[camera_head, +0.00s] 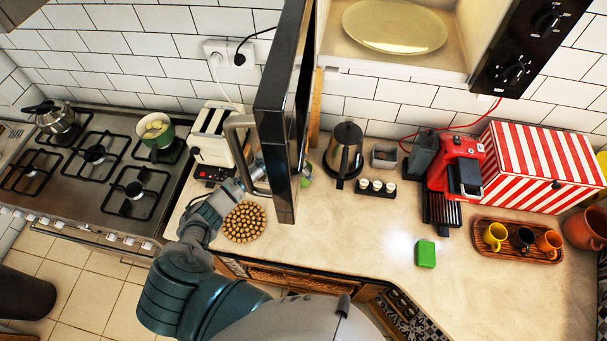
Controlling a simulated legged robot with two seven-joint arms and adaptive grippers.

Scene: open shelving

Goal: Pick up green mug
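No green mug shows clearly. A small green object (306,177) sits on the counter just right of the open microwave door, which partly hides it; I cannot tell if it is a mug. A tray (482,250) at the right holds a yellow mug (495,236), a black mug (523,239) and an orange mug (549,242). My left gripper (254,176) is at the grey handle (240,140) of the microwave door (287,110). Its fingers are small and partly hidden, so whether they grip the handle is unclear. My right gripper is not in view.
The open microwave (390,65) holds a yellowish plate (395,25). A kettle (343,153), red coffee machine (457,165), striped box (540,165) and green block (426,254) stand on the counter. A toaster (211,135) and a round trivet (244,222) are near my arm. The front right counter is clear.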

